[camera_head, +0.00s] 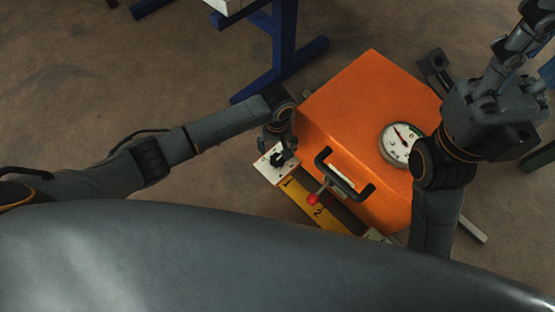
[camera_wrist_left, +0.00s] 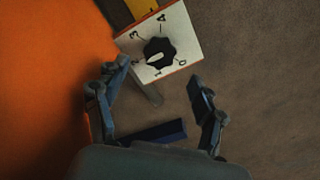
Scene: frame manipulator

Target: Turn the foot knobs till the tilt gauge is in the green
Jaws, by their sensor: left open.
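The tilt gauge (camera_head: 398,143) is a round white dial on top of the orange box (camera_head: 350,100). Its needle points to the upper left, and a small green patch seems to lie at the dial's upper right, apart from the needle. A black knob (camera_wrist_left: 160,52) sits on a white plate (camera_wrist_left: 185,38) marked 0 to 4, and its white mark points about at 2. The plate also shows in the head view (camera_head: 266,167). My left gripper (camera_wrist_left: 155,92) is open and empty, short of the knob. My right arm is at the right; its fingers are unclear.
A black handle (camera_head: 345,176), a red ball lever (camera_head: 312,199) and a yellow numbered strip (camera_head: 303,197) are at the box's near side. A blue stand (camera_head: 285,50) is behind the box. Bare floor (camera_head: 90,90) lies at the left.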

